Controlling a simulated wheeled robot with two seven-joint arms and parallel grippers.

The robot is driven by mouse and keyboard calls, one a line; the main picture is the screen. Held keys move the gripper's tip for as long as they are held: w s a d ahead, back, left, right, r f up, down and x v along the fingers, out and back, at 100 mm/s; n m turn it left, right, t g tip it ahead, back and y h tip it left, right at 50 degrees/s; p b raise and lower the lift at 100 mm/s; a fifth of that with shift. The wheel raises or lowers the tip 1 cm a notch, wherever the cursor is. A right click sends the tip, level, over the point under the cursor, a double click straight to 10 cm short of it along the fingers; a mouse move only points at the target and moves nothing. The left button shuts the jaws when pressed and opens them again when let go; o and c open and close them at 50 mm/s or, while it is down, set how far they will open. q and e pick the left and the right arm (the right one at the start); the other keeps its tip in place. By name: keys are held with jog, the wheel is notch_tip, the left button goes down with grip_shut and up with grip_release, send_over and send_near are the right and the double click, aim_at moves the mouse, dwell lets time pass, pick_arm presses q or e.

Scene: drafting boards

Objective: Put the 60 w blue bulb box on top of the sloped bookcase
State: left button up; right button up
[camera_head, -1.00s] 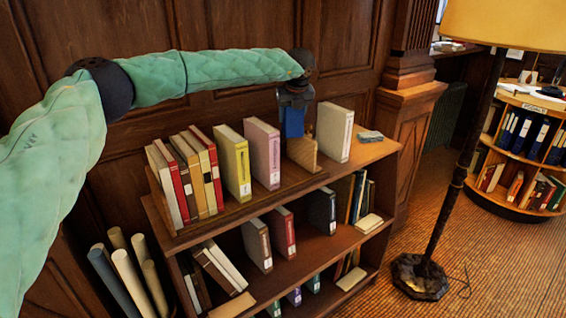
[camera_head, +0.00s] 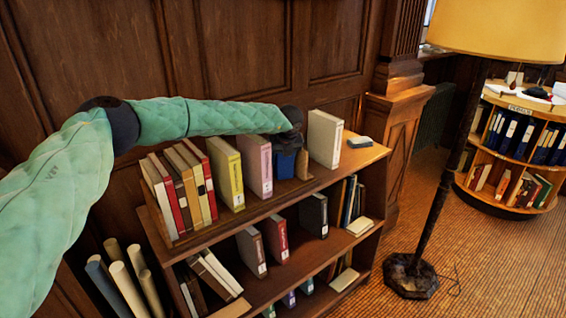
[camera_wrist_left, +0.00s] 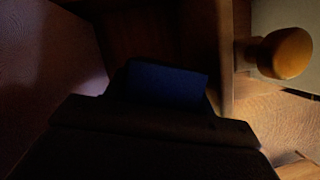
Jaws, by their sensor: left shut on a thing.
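The blue bulb box (camera_head: 284,165) is a small blue block in the head view, between the pink binder and a brown wooden bookend. It also shows as a dark blue shape in the left wrist view (camera_wrist_left: 166,82). My left gripper (camera_head: 287,147) is shut on it from above. The box is at the level of the top of the sloped bookcase (camera_head: 262,208); whether its underside touches the top cannot be told. The box's label cannot be read. My right gripper is not in view.
Left of the box stand a pink binder (camera_head: 258,166), a yellow binder (camera_head: 227,172) and several books. A floor lamp (camera_head: 432,200) stands to the right.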

pick_arm(q)
jog(key=shift+f+p, duration=0.35)
jog(key=shift+f, duration=1)
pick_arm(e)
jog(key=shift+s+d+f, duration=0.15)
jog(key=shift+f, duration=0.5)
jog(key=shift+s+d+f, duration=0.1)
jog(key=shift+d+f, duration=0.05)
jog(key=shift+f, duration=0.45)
pick_arm(q)
jog(key=shift+f, duration=0.1)
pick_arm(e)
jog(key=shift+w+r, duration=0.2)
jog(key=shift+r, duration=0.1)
pick_arm(q)
jog(key=o, duration=0.7)
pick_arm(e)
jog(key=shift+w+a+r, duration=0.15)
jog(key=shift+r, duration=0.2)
